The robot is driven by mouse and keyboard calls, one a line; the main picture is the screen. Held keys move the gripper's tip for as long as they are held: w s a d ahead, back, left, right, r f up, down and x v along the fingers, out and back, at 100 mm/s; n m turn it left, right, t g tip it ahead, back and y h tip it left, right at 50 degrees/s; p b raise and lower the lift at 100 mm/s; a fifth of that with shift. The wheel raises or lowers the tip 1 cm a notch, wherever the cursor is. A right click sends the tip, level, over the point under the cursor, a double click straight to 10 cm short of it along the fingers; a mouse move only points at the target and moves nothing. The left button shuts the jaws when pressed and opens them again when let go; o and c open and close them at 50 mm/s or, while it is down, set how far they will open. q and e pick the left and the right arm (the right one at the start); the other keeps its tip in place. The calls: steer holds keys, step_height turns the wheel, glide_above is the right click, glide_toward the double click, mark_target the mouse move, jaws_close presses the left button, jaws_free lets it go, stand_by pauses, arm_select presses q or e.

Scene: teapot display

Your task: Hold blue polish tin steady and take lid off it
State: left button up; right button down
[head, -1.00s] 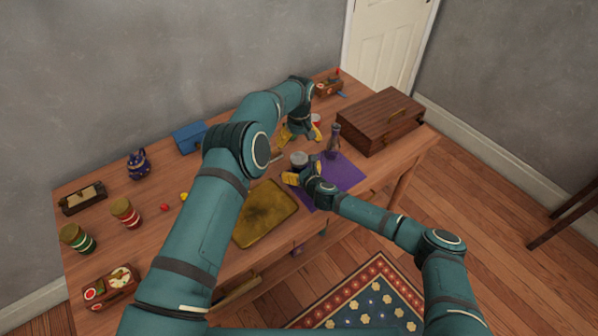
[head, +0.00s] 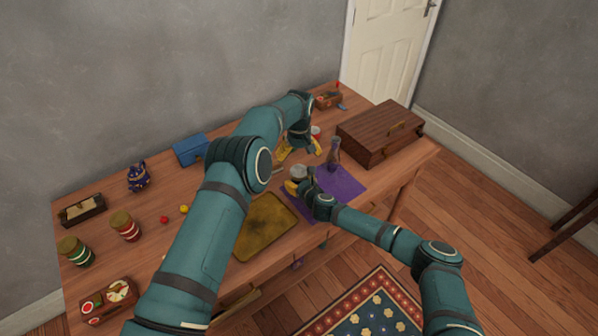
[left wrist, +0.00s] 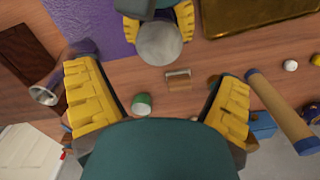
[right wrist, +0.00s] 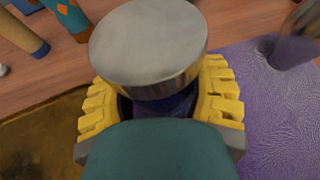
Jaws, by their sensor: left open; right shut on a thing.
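The polish tin (right wrist: 180,104) has a dark bluish body, mostly hidden between my right fingers, and a round grey metal lid (right wrist: 148,42) seated on top. The lid also shows in the left wrist view (left wrist: 160,44) and the head view (head: 298,171). My right gripper (head: 296,186) is shut on the tin's body, with a yellow finger on either side below the lid. My left gripper (head: 299,150) is open and empty. It is beyond the tin in the head view, apart from it; in the left wrist view the lid lies ahead of its spread fingers (left wrist: 157,78).
A bottle (head: 333,155) stands on the purple cloth (head: 345,182) right of the tin. A brass tray (head: 264,228) lies left. A wooden case (head: 380,135) is at the right. Near my left fingers are a small metal-and-wood piece (left wrist: 178,79) and a green jar (left wrist: 142,103).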

mark_target(299, 171)
arm_select(q)
steer(key=shift+s+f, duration=0.2)
steer(key=shift+f, duration=0.05)
steer(key=shift+w+r, duration=0.1)
steer(key=shift+r, duration=0.1)
steer(key=shift+w+r, duration=0.1)
steer(key=shift+f, duration=3.95)
